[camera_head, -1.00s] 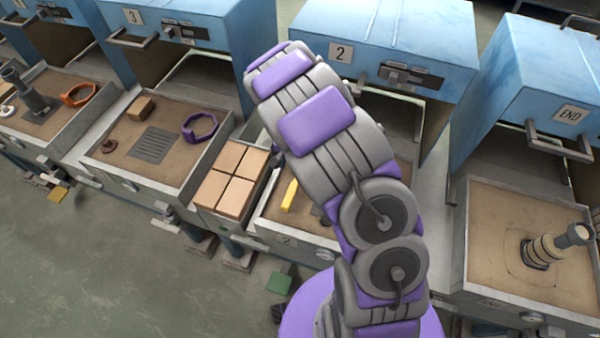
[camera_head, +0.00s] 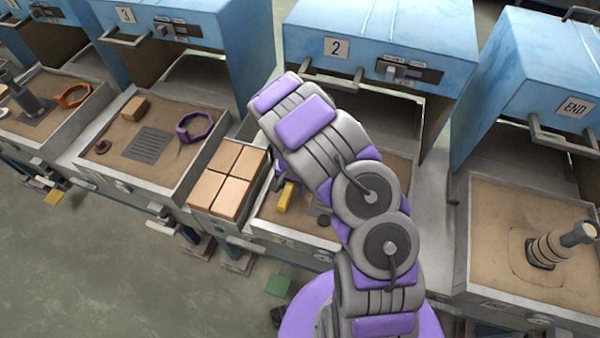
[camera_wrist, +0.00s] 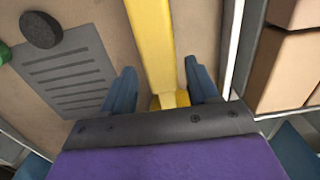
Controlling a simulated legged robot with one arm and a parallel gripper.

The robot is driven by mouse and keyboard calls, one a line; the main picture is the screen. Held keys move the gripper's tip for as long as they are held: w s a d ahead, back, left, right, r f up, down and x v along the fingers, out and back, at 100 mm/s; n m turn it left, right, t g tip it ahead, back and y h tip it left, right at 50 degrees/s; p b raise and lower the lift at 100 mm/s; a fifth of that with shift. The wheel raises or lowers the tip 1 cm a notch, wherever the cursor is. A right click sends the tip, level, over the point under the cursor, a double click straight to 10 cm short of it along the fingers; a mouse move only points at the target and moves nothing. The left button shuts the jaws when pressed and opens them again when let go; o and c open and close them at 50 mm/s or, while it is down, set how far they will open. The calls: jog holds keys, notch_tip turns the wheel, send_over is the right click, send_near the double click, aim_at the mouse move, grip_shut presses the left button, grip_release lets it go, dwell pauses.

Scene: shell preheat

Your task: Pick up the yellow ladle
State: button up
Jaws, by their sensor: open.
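The yellow ladle (camera_head: 284,197) lies in the sand-coloured tray of station 2, mostly hidden behind my arm in the head view. In the wrist view its long yellow handle (camera_wrist: 152,45) runs from the top edge down to between my fingers. My gripper (camera_wrist: 158,85) is open, with one blue-grey finger on each side of the handle. Gaps show between the handle and both fingers. The ladle's other end is out of the wrist view. In the head view my gripper's fingertips are hardly distinguishable beside the ladle.
Tan blocks (camera_head: 229,178) fill a box left of the tray; they also show in the wrist view (camera_wrist: 290,60). A grey slotted plate (camera_wrist: 70,72) and a dark disc (camera_wrist: 41,29) lie left of the handle. The blue station 2 housing (camera_head: 380,40) stands behind.

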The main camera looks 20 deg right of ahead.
jog(key=shift+a+f, duration=0.2)
jog(key=shift+f, duration=1)
jog(key=shift+a, duration=0.25)
jog(key=shift+d, duration=0.3)
jog(key=c, duration=0.6)
jog(key=shift+a, duration=0.2)
grip_shut()
